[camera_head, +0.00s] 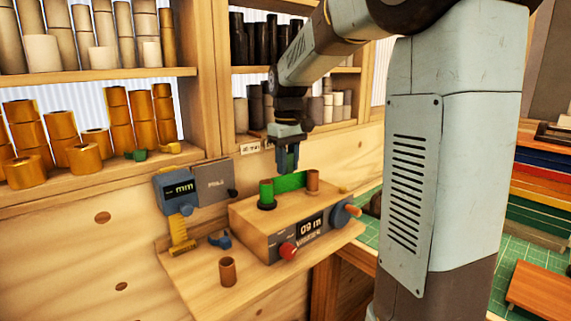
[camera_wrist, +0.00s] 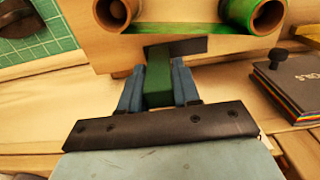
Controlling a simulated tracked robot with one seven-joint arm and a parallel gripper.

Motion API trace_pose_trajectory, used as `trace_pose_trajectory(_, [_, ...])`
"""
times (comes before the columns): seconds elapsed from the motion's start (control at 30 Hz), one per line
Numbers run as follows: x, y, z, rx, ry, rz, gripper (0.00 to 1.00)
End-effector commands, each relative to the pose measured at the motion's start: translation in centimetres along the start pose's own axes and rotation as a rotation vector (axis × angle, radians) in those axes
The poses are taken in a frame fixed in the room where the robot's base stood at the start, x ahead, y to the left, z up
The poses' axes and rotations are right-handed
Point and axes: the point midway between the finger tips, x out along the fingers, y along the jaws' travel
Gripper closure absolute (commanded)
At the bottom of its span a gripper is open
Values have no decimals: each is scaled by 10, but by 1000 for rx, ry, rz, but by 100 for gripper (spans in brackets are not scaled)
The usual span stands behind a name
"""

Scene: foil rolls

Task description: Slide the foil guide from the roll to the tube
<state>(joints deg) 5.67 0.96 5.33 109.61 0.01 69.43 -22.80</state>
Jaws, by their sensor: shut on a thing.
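The green foil roll (camera_head: 266,193) stands upright on the left of the wooden winder box (camera_head: 262,222). The copper-brown tube (camera_head: 312,181) stands on its right. Green foil (camera_head: 291,182) stretches between them. In the wrist view the roll (camera_wrist: 266,14) is at the upper right and the tube (camera_wrist: 113,12) at the upper left, with foil (camera_wrist: 190,28) between. My gripper (camera_head: 288,165) points down behind the foil, between roll and tube. It is shut on the green foil guide (camera_wrist: 158,80), its blue fingers (camera_wrist: 158,72) either side. The guide sits by the left part of a dark slot-like strip (camera_wrist: 185,46).
The box front has a display (camera_head: 311,226), a red knob (camera_head: 288,251) and a blue crank (camera_head: 345,212). A blue gauge (camera_head: 176,192) and a loose brown tube (camera_head: 228,271) are at the left. Shelves of rolls (camera_head: 85,158) stand behind. A booklet stack (camera_wrist: 290,80) lies at the wrist view's right.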

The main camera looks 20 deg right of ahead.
Motion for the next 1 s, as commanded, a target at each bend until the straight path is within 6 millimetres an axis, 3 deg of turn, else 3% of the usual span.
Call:
trace_pose_trajectory(0.03, [-1, 4, 1, 5, 2, 4, 100])
trace_pose_trajectory(0.07, [-1, 4, 1, 6, 1, 4, 68])
trace_pose_trajectory(0.27, [0, 3, 1, 5, 0, 3, 48])
trace_pose_trajectory(0.67, [-9, 1, 0, 1, 1, 3, 47])
trace_pose_trajectory(1.0, [-70, 0, 1, 1, 3, 4, 47])
